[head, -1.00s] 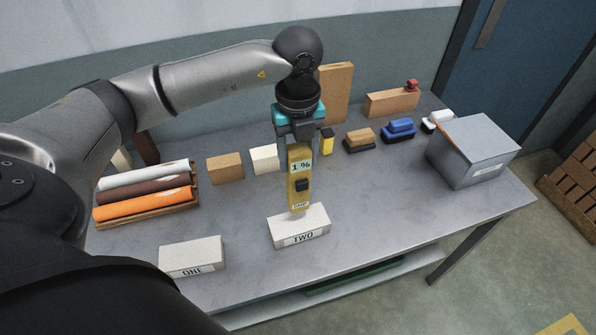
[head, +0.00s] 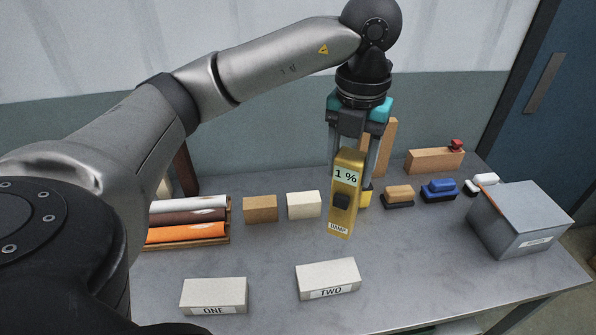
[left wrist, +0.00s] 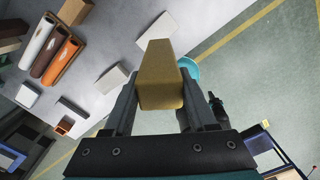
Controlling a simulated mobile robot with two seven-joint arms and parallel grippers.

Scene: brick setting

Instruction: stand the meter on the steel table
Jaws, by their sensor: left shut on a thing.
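The meter (head: 343,195) is a yellow upright handheld block with a "1 %" display, a dark button and a "DAMP" label. My left gripper (head: 355,170) is shut on it and holds it upright above the steel table (head: 270,255), behind the block labelled TWO. In the left wrist view the meter (left wrist: 160,80) sits between the two fingers. Its lower end appears clear of the table top. My right gripper is not in view.
Pale blocks ONE (head: 214,294) and TWO (head: 327,278) lie near the front. A tray of rolls (head: 188,220) is at left, a grey box (head: 520,218) at right. Tan (head: 260,208) and cream (head: 304,204) blocks and brushes (head: 438,190) line the back. The middle is clear.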

